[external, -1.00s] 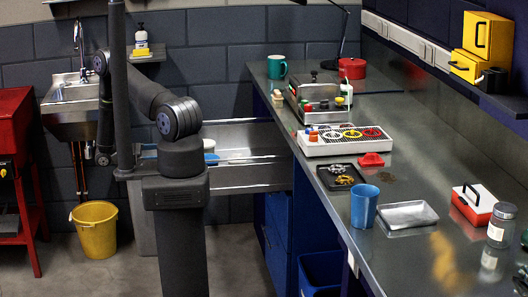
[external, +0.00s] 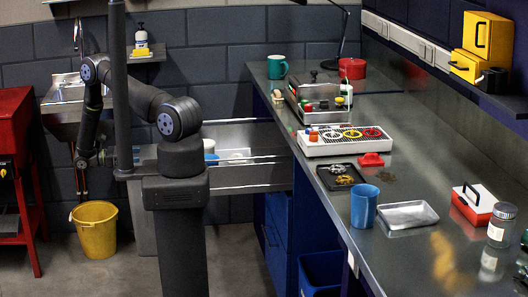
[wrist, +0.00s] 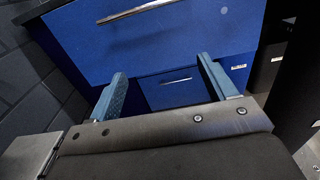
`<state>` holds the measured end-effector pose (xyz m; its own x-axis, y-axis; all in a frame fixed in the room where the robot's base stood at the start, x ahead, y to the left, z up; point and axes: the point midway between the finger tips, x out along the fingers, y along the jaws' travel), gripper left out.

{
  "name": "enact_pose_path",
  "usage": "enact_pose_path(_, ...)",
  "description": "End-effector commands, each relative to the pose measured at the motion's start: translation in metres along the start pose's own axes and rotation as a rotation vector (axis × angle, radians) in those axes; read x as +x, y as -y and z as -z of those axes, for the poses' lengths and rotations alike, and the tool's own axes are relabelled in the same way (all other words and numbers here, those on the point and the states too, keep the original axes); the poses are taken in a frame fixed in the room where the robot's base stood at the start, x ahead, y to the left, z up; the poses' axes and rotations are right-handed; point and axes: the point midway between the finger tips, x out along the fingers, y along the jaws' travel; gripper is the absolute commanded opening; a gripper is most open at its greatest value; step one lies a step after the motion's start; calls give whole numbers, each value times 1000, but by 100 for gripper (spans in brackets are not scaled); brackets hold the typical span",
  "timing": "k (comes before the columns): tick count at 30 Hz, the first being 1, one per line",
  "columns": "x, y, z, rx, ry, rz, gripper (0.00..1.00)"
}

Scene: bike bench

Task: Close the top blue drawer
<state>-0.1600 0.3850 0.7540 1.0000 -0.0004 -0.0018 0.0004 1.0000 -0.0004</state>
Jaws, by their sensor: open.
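The top blue drawer stands pulled out from the bench. In the external view its grey metal side (external: 250,177) extends left from the bench, and white items lie inside. Its front is mostly hidden behind my arm there. In the wrist view the drawer's blue front (wrist: 200,38) fills the upper middle, with a metal handle (wrist: 138,11) at the top edge. My gripper (wrist: 162,68) is open and empty, its two blue-grey fingers apart and pointing toward the front's lower part. I cannot tell whether they touch it.
A lower blue drawer with a handle (wrist: 175,81) is shut beneath. The sink (external: 70,92) and yellow bucket (external: 94,229) stand left of the arm. The bench top (external: 300,170) carries a cup, trays and a coffee-machine-like unit. Floor near the bucket is clear.

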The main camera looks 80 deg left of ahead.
Motion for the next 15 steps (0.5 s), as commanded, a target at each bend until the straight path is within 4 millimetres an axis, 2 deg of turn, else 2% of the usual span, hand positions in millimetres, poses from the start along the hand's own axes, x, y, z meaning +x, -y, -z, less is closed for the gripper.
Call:
enact_pose_path(1,4,13,3,-6,3,-6,67)
enact_pose_path(6,21,59,11,-5,2,-5,33)
enact_pose_path(9,30,72,12,-2,3,0,14)
enact_pose_path(11,34,74,13,0,2,1,2)
enact_pose_path(15,54,74,13,-1,3,2,0)
